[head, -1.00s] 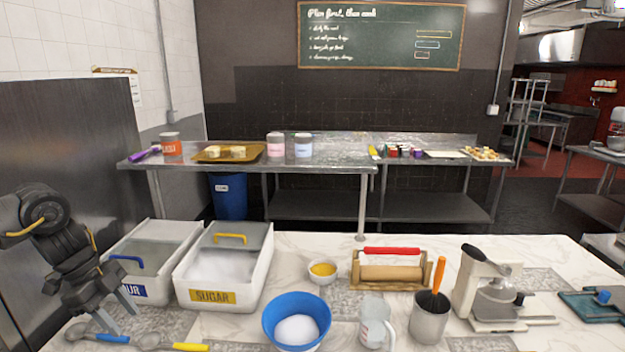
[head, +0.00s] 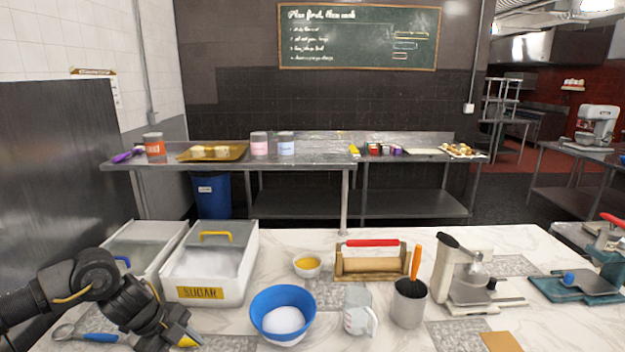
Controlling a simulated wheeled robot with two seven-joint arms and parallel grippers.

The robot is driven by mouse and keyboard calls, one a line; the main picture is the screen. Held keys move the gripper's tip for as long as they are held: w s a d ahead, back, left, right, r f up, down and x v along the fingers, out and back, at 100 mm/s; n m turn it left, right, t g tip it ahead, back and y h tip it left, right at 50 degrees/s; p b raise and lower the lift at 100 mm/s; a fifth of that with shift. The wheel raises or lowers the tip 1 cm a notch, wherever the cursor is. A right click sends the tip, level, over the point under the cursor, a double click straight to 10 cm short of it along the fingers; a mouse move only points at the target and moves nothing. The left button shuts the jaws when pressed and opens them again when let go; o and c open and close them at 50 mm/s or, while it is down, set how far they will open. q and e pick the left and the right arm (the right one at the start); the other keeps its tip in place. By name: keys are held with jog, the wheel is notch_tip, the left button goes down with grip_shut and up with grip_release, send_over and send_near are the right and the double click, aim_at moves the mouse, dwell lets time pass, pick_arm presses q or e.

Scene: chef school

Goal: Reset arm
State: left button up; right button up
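My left arm comes in from the left edge. Its wrist is low at the bottom left, over the counter in front of the sugar bin (head: 240,278). The fingers of my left gripper are at or below the lower edge of the view and cannot be made out. A scoop with a blue handle (head: 95,338) lies left of the wrist. A scoop with a yellow handle (head: 189,341) is mostly hidden by the wrist. My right gripper is not in view.
A blue bowl with white contents (head: 262,302), a measuring cup (head: 358,312), a grey utensil cup (head: 408,304), a small yellow-filled bowl (head: 307,265) and a rolling pin holder (head: 372,262) crowd the marble counter (head: 400,335). A juicer-like press (head: 455,268) stands at the right.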

pick_arm(q)
jog(key=s+d+f+n+t+h, duration=0.2)
jog(key=s+d+t, duration=0.1)
jog(key=d, duration=0.8)
jog(key=s+d+f+n+t+h, duration=0.2)
jog(key=s+d+f+t, duration=0.1)
jog(key=d, duration=0.9)
jog(key=s+a+f+n+g+y, duration=0.2)
jog(key=s+a+f+n+y, duration=0.25)
jog(key=s+a+n, duration=0.6)
jog(key=s+a+f+n+g+y, duration=0.2)
jog(key=s+a+f+n+y, duration=0.45)
jog(key=s, duration=0.65)
notch_tip(320, 180, down, 32)
jog(key=s+a+m+g+h+b, duration=0.1)
jog(key=s+a+g+h+b, duration=0.15)
jog(key=b, duration=0.35)
jog(key=s+a+f+b, duration=0.2)
jog(key=s+f+b, duration=0.2)
jog(key=s+f, duration=1.1)
notch_tip(320, 180, down, 3)
jog(key=shift+s+a+r+y, duration=0.1)
jog(key=shift+s+a+y, duration=0.15)
jog(key=shift+s+y, duration=0.1)
